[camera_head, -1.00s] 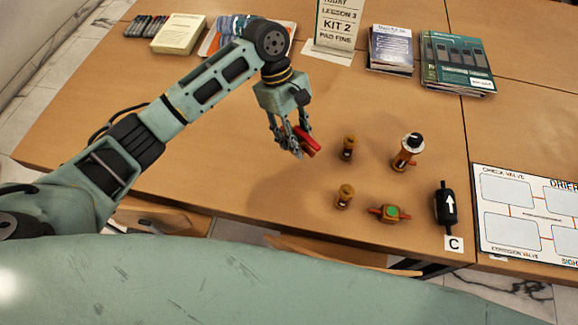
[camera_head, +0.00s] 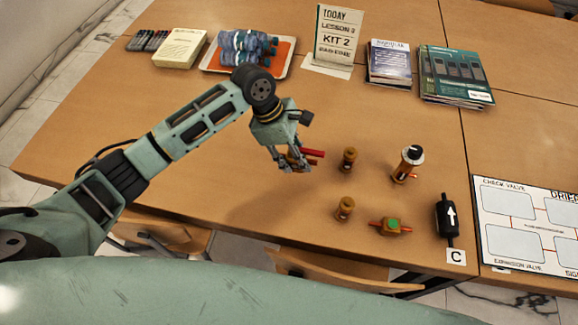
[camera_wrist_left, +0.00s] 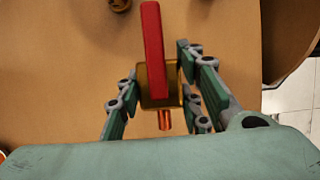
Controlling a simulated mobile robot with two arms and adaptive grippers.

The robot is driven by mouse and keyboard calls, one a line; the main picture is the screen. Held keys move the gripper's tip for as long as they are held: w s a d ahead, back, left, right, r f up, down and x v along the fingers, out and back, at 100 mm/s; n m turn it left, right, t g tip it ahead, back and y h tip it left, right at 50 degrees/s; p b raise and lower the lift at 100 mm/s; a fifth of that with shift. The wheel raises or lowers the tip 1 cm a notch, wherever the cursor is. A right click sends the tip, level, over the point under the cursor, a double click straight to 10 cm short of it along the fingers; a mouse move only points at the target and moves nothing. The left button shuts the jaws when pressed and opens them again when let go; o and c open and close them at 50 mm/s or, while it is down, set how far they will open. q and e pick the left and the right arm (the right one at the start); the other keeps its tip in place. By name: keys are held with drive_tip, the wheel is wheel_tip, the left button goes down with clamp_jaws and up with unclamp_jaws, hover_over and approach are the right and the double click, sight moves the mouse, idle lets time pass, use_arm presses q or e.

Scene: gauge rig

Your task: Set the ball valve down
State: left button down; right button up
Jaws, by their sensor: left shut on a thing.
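The ball valve has a brass body (camera_wrist_left: 158,84), a long red lever handle (camera_wrist_left: 152,45) and a copper stub. My left gripper (camera_head: 290,163) is shut on its body, with one finger on each side in the left wrist view (camera_wrist_left: 158,92). In the head view the red handle (camera_head: 313,153) points right from the fingers, and the rest of the valve is mostly hidden by them. The gripper is over the table, left of the brass fittings; I cannot tell whether the valve touches the wood. My right gripper is not in view.
Table left of the gripper is clear.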

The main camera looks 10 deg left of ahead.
use_arm(q)
drive_tip(key=shift+s+a+f, duration=0.5)
drive_tip(key=shift+s+a, duration=0.1)
drive_tip(key=shift+a, duration=0.1)
drive_tip(key=shift+f, duration=0.25)
wheel_tip(320, 180, down, 4)
drive_tip(key=shift+r, duration=0.15)
drive_tip(key=c, duration=1.2)
unclamp_jaws()
drive_tip(key=v, duration=1.2)
